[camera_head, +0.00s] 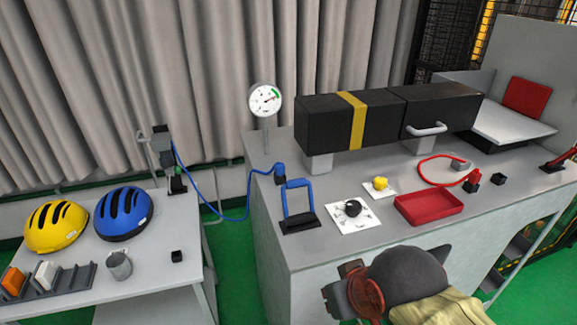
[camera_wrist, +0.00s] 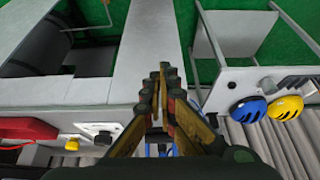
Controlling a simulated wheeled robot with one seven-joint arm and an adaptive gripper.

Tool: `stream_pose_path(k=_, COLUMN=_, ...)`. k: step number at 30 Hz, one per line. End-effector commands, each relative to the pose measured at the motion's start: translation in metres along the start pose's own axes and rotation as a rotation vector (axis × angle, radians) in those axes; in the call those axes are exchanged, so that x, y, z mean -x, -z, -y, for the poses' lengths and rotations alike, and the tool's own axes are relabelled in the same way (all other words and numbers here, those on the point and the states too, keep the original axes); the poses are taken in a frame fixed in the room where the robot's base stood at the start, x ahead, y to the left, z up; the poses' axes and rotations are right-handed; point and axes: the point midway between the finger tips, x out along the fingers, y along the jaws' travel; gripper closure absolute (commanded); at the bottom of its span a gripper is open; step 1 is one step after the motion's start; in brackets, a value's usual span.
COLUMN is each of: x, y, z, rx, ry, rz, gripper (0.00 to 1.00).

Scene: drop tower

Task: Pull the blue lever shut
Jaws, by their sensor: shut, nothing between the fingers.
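The blue lever (camera_head: 298,198) is a U-shaped blue handle on a dark base at the left front of the grey bench. It stands up from its base, leaning slightly. Small blue parts, probably of the lever, show behind the fingers in the wrist view (camera_wrist: 151,149), mostly hidden. My gripper (camera_wrist: 164,69) is shut and empty, its fingertips together in the wrist view. In the head view my arm's end is low at the bottom centre, right of the lever and apart from it.
A white dial plate with a black knob (camera_head: 352,209), a yellow button (camera_head: 380,184) and a red tray (camera_head: 429,207) lie right of the lever. A black box (camera_head: 350,122) stands behind. A blue cable (camera_head: 236,218) hangs left. Yellow and blue helmets (camera_head: 123,213) sit on the left table.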

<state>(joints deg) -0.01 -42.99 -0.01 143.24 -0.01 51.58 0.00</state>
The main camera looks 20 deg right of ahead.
Motion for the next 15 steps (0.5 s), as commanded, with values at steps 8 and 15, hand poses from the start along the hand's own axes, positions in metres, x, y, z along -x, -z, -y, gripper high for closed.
stream_pose_path(k=8, x=0.028, y=0.05, z=-0.001, rx=0.0, ry=-0.001, rz=0.042, gripper=1.0)
stream_pose_path(k=15, x=0.061, y=0.143, z=-0.002, rx=0.0, ry=-0.002, rz=0.127, gripper=1.0)
